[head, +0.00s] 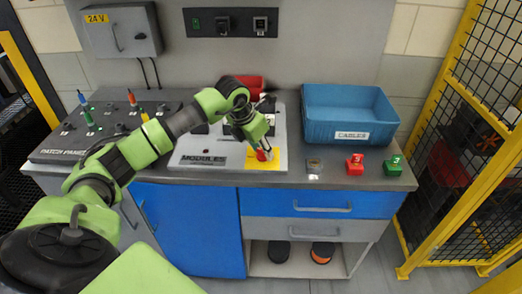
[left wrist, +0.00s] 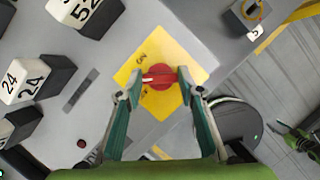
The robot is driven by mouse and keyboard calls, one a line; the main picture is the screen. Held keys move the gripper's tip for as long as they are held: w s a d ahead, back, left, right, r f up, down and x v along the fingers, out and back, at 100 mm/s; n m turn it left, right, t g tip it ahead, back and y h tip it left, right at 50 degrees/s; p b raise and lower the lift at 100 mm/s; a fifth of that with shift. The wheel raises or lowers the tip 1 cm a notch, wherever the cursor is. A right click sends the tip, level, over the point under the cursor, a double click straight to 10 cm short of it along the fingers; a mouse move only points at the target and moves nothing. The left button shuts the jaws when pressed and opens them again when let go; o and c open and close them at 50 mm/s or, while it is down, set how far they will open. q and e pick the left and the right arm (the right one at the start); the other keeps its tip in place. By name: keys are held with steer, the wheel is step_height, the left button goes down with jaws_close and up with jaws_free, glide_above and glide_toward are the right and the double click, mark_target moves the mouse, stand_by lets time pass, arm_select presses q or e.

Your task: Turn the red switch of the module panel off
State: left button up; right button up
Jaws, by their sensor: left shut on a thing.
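The red switch (left wrist: 158,77) is a round red knob with a raised grip bar. It sits on a yellow plate (left wrist: 133,70) on the grey module panel (head: 200,158). My left gripper (left wrist: 158,85) is over the switch, with one finger at each end of its bar, shut on it. In the left wrist view the bar lies across the picture, from finger to finger. Small lettering on the plate is partly visible, too small to read surely. In the head view the switch (head: 262,155) shows just below the left fingertips. My right gripper is not in view.
A blue bin (head: 350,131) labelled CABLES stands right of the panel. Red (head: 355,164) and green (head: 394,165) numbered blocks stand on the counter's right. The patch panel (head: 70,145) is at left. Black modules with white numbered faces (left wrist: 28,82) stand on the module panel.

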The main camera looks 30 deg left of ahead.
arm_select(q)
steer(key=n+y+b, duration=0.1)
steer(key=n, duration=0.1)
steer(key=n+y+b, duration=0.1)
steer(key=n, duration=0.2)
steer(key=shift+w+d, duration=0.1)
steer(key=shift+d, duration=0.05)
steer(key=shift+n+g+y+b, duration=0.3)
steer(key=shift+n+y+b, duration=0.35)
steer(key=shift+n, duration=1.05)
steer(key=o, duration=1.1)
steer(key=shift+r, duration=0.1)
steer(key=v, duration=1.2)
steer(key=shift+w, duration=0.1)
